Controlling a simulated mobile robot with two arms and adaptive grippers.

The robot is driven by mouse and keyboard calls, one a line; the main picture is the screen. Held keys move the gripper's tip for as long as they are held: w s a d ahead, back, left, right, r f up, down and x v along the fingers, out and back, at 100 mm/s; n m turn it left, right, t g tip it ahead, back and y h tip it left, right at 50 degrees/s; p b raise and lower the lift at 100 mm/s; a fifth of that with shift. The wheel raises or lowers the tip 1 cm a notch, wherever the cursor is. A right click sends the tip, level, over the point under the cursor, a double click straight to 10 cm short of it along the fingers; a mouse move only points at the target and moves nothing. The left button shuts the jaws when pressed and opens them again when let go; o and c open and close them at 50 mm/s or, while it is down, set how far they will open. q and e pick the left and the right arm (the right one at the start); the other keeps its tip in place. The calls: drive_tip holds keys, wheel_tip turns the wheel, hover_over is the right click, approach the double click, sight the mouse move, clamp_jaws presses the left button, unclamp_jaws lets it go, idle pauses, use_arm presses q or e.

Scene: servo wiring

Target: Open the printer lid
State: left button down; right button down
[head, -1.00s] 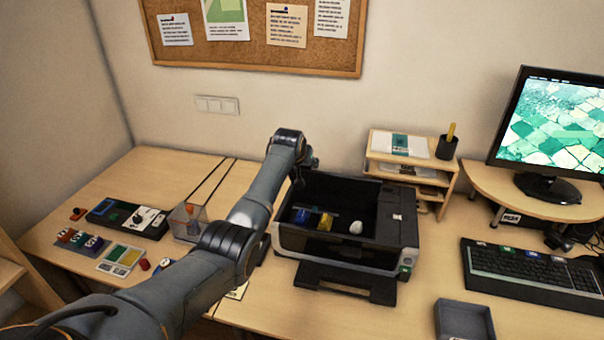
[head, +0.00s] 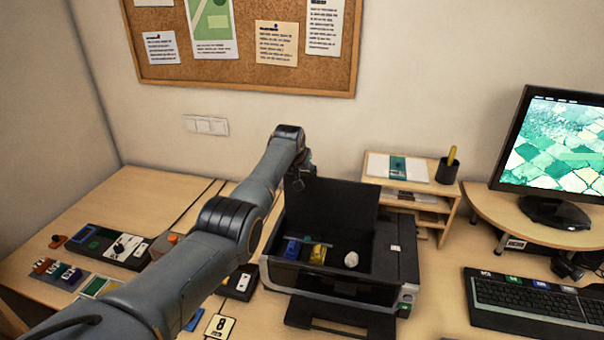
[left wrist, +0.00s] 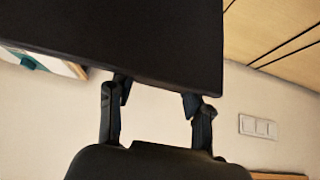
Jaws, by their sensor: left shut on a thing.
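The black printer (head: 410,270) stands on the desk with its dark lid (head: 335,215) raised steeply at the back, so the inside is exposed. Inside lie a blue piece (head: 292,249), a yellow piece (head: 318,253) and a pale lump (head: 351,260). My left gripper (head: 304,180) is at the lid's upper left edge. In the left wrist view the lid is a dark panel (left wrist: 130,38) across the top, and the fingers (left wrist: 157,94) are shut on its edge. My right gripper is not in view.
A wooden shelf (head: 408,193) with papers and a pen cup (head: 447,170) stands behind the printer, to its right. A monitor (head: 555,150) and keyboard (head: 540,300) are farther right.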

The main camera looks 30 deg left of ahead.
use_arm(q)
drive_tip(key=shift+w+r, duration=0.1)
drive_tip(key=shift+w, duration=0.1)
drive_tip(key=shift+a, duration=0.1)
drive_tip(key=c, duration=1)
unclamp_jaws()
drive_tip(key=o, duration=0.4)
drive_tip(key=shift+w+f, duration=0.15)
drive_tip(key=shift+f, duration=0.05)
drive_tip(key=shift+o, duration=0.2)
drive_tip(key=shift+r, duration=0.1)
drive_tip(key=v, duration=1.2)
